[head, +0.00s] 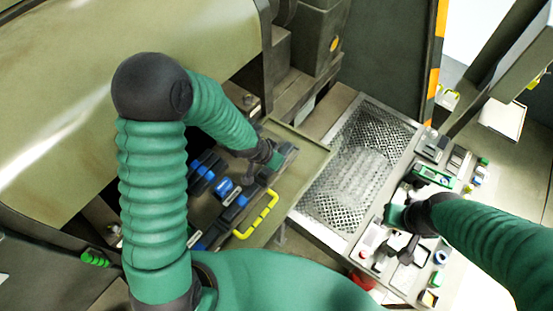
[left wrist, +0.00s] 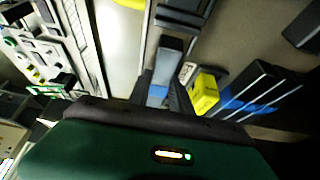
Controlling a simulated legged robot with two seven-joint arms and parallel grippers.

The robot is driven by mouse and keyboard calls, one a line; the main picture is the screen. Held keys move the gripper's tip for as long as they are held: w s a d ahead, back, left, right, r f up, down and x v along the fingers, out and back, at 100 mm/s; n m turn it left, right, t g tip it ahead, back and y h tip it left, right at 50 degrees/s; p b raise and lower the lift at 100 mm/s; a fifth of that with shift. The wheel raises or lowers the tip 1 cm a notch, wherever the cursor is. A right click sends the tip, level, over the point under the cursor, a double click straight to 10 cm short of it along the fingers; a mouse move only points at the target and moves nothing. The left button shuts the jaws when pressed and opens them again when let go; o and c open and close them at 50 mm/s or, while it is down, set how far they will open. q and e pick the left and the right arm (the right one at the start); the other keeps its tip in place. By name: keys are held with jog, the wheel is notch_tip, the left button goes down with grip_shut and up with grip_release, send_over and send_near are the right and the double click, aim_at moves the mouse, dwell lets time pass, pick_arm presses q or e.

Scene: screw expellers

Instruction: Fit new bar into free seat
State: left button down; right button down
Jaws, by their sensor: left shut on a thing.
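My left gripper (head: 279,158) is over the right part of an olive tray (head: 300,140). In the left wrist view its dark fingers (left wrist: 160,95) are shut on a grey bar (left wrist: 169,55) with a blue part between them. Several dark bars with blue parts (head: 205,172) lie on the left of the tray; they also show at the right of the left wrist view (left wrist: 262,82). I cannot make out a free seat. My right gripper (head: 396,214) is over the bench at the right; its fingers are too small to read.
A yellow handle (head: 262,217) stands at the tray's front. A yellow block (left wrist: 206,92) is close right of my left fingers. A perforated metal grate (head: 360,150) lies between the tray and a bench crowded with small tools (head: 434,175). A large olive drum (head: 70,90) fills the left.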

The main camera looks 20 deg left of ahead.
pick_arm(q)
jog(key=shift+a, duration=0.25)
jog(key=c, duration=1.2)
grip_release()
jog(key=shift+a, duration=0.15)
jog(key=shift+o, duration=0.6)
pick_arm(e)
jog(key=shift+a+r, duration=0.1)
jog(key=shift+a, duration=0.3)
pick_arm(q)
jog(key=shift+d, duration=0.2)
jog(key=shift+s, duration=0.1)
jog(key=shift+o, duration=1.2)
jog(key=shift+a, duration=0.1)
pick_arm(e)
jog(key=shift+a, duration=0.15)
